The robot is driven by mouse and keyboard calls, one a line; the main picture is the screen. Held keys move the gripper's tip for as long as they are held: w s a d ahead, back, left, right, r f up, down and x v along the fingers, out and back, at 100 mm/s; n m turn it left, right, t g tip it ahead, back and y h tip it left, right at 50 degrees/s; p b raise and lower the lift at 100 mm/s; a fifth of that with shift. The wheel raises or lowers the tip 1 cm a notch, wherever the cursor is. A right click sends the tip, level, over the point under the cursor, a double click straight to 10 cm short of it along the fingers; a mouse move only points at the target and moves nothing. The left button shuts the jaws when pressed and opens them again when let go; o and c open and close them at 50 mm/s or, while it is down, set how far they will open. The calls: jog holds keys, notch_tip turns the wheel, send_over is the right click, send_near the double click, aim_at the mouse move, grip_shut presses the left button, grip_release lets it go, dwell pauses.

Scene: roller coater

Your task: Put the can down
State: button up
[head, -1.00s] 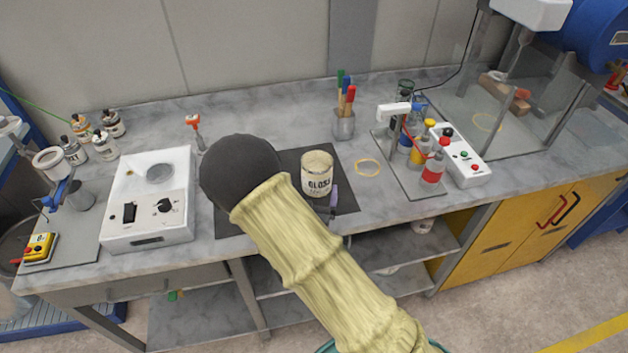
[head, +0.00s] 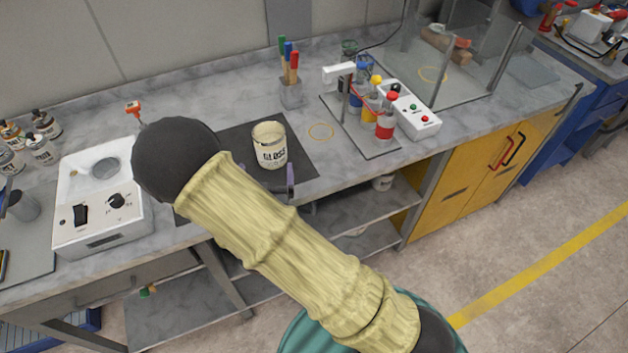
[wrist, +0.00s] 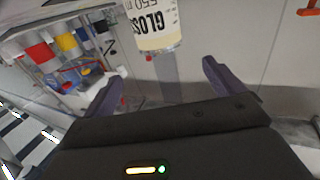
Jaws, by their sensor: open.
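The can (head: 270,147) is a pale tin with dark "GLOSS" lettering. In the head view it stands upright on the black mat (head: 302,155) on the bench. In the wrist view the can (wrist: 152,25) shows at the top, beyond the fingertips. My gripper (wrist: 163,72) is open, with its two purple fingers apart and nothing between them. In the head view one purple finger shows just in front of the can, at its lower right; my forearm hides the rest of the gripper and the mat's left part.
A cup of brushes (head: 291,93) stands behind. A white scale-like device (head: 100,200) is at left.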

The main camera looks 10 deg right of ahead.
jog(key=d+g, duration=0.1)
jog(key=w+d+m+g, duration=0.1)
jog(key=w+d+f+g, duration=0.1)
jog(key=shift+w+d+m+g, duration=0.1)
jog(key=shift+d+m+g, duration=0.2)
jog(key=shift+g, duration=0.1)
jog(key=d+g, duration=0.2)
jog(key=d+g+y, duration=0.1)
jog(key=shift+s+d+r+g, duration=0.1)
jog(key=shift+s+d+g, duration=0.05)
jog(key=shift+s+g, duration=0.15)
jog(key=s+d+r+n+g, duration=0.1)
jog(key=s+d+r+g, duration=0.2)
jog(key=s+d, duration=0.3)
jog(key=s+d+r+n+g, duration=0.1)
jog(key=s+d+r+g, duration=0.2)
jog(key=s, duration=0.6)
jog(key=d+g, duration=0.2)
jog(key=d, duration=0.1)
jog(key=shift+s+n+y, duration=0.15)
jog(key=shift+n+y, duration=0.25)
